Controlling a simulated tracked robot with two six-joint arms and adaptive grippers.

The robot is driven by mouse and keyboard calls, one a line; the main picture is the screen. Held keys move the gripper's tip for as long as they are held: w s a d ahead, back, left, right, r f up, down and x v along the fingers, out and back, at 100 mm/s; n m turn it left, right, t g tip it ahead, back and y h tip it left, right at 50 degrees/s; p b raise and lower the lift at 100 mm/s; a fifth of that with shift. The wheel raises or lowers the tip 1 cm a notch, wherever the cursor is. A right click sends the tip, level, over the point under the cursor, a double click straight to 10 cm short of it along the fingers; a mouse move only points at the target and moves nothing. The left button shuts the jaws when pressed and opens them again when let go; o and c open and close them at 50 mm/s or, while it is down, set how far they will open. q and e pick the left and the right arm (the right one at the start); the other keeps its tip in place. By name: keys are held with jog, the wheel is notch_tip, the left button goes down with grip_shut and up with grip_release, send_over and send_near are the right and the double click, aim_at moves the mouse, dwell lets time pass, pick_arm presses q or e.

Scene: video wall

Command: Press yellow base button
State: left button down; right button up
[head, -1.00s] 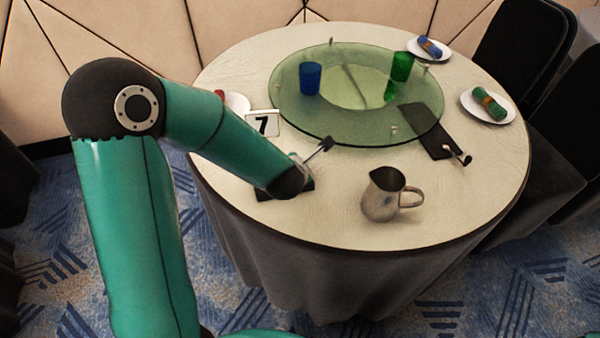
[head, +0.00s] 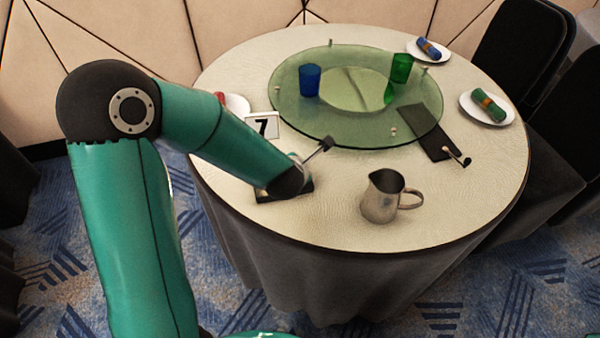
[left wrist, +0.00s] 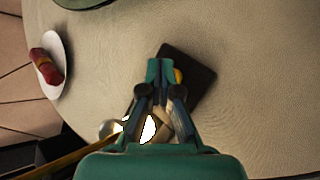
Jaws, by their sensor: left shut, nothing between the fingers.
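A dark flat base (left wrist: 202,80) lies on the pale tabletop in the left wrist view. Its yellow button (left wrist: 178,76) shows just right of my fingertips and is partly covered by them. My left gripper (left wrist: 160,72) is shut and empty, its tips over the base beside the button. I cannot tell whether they touch it. In the head view the dark base (head: 304,190) shows beneath the end of my left arm, which hides most of it and the gripper. My right gripper is in neither view.
A number 7 card (head: 263,126), a glass turntable (head: 290,119) with blue (head: 309,80) and green cups (head: 400,68), and a metal pitcher (head: 381,199) stand nearby. A dark-headed rod (head: 326,143) rises beyond my wrist. The table's front edge is close.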

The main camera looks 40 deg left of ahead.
pick_arm(q)
jog(key=shift+r+p, duration=2.55)
jog(key=shift+r, duration=0.5)
